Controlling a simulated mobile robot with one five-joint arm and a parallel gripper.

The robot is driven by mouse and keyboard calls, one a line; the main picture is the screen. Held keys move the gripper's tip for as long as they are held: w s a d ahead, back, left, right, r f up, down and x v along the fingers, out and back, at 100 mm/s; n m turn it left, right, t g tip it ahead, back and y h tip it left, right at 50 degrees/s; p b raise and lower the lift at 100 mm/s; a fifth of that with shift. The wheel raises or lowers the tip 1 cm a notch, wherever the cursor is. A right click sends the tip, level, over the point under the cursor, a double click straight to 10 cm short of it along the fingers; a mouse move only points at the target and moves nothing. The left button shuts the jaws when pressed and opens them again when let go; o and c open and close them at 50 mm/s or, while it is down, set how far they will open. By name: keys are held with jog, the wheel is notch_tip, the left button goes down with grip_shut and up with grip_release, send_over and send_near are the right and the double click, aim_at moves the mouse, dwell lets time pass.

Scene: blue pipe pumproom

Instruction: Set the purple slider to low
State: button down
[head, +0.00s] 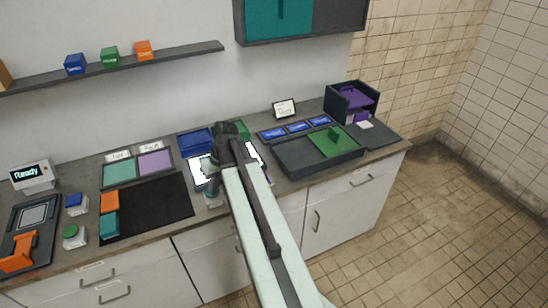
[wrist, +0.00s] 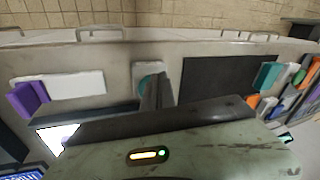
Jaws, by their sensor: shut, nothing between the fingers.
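The purple slider (wrist: 32,98) shows in the wrist view as a purple block at the left end of a white plate (wrist: 72,87) on the counter. No readable low mark shows. In the head view my arm hides nearly all of it; only a sliver of purple (head: 267,180) shows beside the arm. My gripper (wrist: 156,90) is shut and empty, with its dark fingers near the middle of the wrist view. It is apart from the slider, to its right in that view, and overlaps a small white plate with a teal part (wrist: 150,72).
A black mat (wrist: 225,80) lies right of my gripper in the wrist view, with teal and orange blocks beyond. In the head view, a dark tray with a green section (head: 335,142) stands right of my arm. A wall cabinet (head: 300,18) hangs above the counter.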

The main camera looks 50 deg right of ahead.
jog(key=s+d+r+t, duration=0.1)
jog(key=s+d, duration=0.3)
jog(key=d, duration=0.6)
jog(key=s+d+r+m+t, duration=0.1)
jog(key=s+d, duration=0.4)
jog(key=d, duration=0.5)
jog(key=s+d+r+t+b, duration=0.1)
jog(key=s+d, duration=0.3)
jog(key=d, duration=0.6)
jog(key=shift+s+d+r+m+t+y, duration=0.2)
jog(key=shift+r+m+t+y, duration=0.15)
jog(key=shift+r+t, duration=0.5)
jog(key=b+x, duration=0.9)
jog(key=x, duration=0.2)
jog(key=shift+s+a+f, duration=0.1)
jog(key=shift+s+f, duration=0.05)
jog(key=shift+f, duration=0.05)
jog(key=a, duration=0.1)
jog(key=a+r+p, duration=0.1)
jog(key=shift+w+a+r, duration=0.1)
jog(key=shift+w+a, duration=0.25)
jog(key=shift+w, duration=0.05)
jog(key=shift+w+a, duration=0.25)
jog(key=shift+a, duration=0.15)
